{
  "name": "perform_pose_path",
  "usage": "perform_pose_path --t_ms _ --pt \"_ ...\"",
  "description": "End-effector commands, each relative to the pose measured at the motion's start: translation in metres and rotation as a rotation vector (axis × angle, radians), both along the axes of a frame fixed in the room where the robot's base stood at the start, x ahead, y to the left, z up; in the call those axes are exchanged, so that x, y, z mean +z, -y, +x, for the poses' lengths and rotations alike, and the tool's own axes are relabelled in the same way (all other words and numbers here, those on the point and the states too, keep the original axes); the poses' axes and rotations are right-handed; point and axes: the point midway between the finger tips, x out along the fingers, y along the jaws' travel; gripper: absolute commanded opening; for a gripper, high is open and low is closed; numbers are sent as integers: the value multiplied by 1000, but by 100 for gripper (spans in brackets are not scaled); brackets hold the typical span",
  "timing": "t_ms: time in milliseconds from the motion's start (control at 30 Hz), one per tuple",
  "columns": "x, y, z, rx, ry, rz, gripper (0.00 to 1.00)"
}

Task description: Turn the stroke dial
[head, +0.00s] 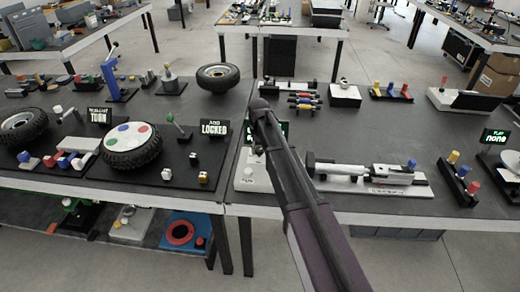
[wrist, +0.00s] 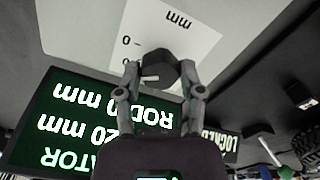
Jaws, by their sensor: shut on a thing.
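The stroke dial (wrist: 160,66) is a dark knob with a small white pointer, seen in the wrist view. It stands in front of a white scale card (wrist: 176,30) marked "mm" and "0". My gripper (wrist: 160,72) has one finger on each side of the dial and is shut on it. A display (wrist: 95,125) with upside-down lettering seems to read an actuator value of 20 mm and a rod value of 0 mm. In the head view my arm hides the dial. A white and grey actuator (head: 350,169) lies to the right of my arm.
A "LOCKED" sign (head: 214,129) and a tyre with coloured discs (head: 130,145) stand left of my arm. A white base with a knob (head: 251,172) is close beside it. A block with coloured pegs (head: 459,178) is at the right. The bench's front edge is close.

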Motion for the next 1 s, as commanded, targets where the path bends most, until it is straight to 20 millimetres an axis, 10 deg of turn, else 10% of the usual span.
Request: perform_pose_path --t_ms 933,967,1000 --pt "0 0 0 291 -2 0 2" --pt "0 0 0 290 -2 0 53" --pt "0 0 0 290 -2 0 65"
